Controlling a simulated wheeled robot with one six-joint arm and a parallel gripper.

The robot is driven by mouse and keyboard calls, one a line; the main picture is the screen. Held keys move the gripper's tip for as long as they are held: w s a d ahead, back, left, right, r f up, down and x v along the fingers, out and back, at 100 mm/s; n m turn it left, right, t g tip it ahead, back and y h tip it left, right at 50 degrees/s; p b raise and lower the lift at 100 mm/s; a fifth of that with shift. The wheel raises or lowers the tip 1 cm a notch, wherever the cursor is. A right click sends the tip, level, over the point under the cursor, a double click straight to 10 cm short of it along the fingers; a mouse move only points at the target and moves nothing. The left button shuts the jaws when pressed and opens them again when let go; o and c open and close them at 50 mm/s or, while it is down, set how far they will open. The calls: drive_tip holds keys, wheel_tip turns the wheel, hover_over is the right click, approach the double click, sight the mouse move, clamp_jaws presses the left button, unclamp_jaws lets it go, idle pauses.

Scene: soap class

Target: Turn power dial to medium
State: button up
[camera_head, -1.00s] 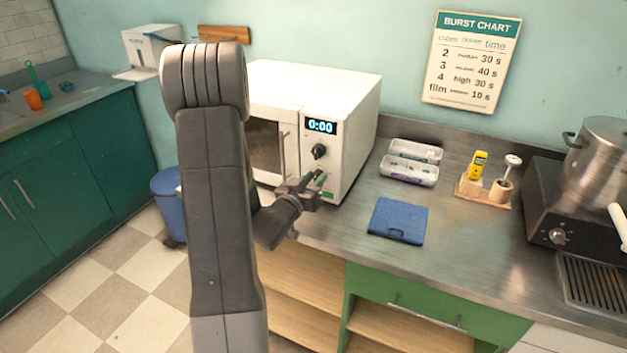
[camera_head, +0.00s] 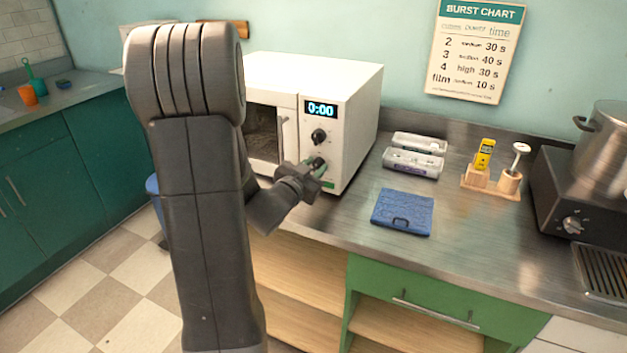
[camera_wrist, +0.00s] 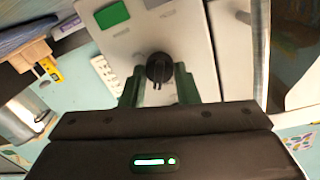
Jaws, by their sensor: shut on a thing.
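The white microwave (camera_head: 345,125) stands on the steel counter, its display (camera_head: 320,109) reading 0:00. Its upper black dial (camera_head: 318,136) is in plain sight. My gripper (camera_head: 316,166) is at the lower part of the control panel and mostly covers the lower dial. In the wrist view the black dial (camera_wrist: 158,68) sits between the two green fingers of my gripper (camera_wrist: 158,86), which are shut on its sides. A green button (camera_wrist: 113,15) is beside it on the panel. The panel lettering is too small to read.
A blue folded cloth or pad (camera_head: 402,213) lies on the counter right of the microwave. Behind it are clear cartons (camera_head: 412,163) and a wooden holder (camera_head: 490,183). A pot (camera_head: 606,150) stands on a black stove (camera_head: 560,195) at right. A burst chart (camera_head: 475,50) hangs on the wall.

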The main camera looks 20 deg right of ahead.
drive_tip(key=m+b, duration=0.4)
drive_tip(key=shift+f+m+b, duration=0.2)
drive_tip(key=shift+m+b, duration=0.1)
drive_tip(key=shift+s+d+r+m+b, duration=0.1)
drive_tip(key=shift+r+m+b, duration=0.1)
drive_tip(key=shift+m+b, duration=1.45)
drive_tip(key=shift+m, duration=0.25)
drive_tip(key=o, duration=1)
drive_tip(key=p+v, duration=0.1)
drive_tip(key=v, duration=1.2)
drive_tip(key=shift+s+r+p, duration=0.15)
drive_tip(key=shift+s+p, duration=0.15)
drive_tip(key=shift+s, duration=0.15)
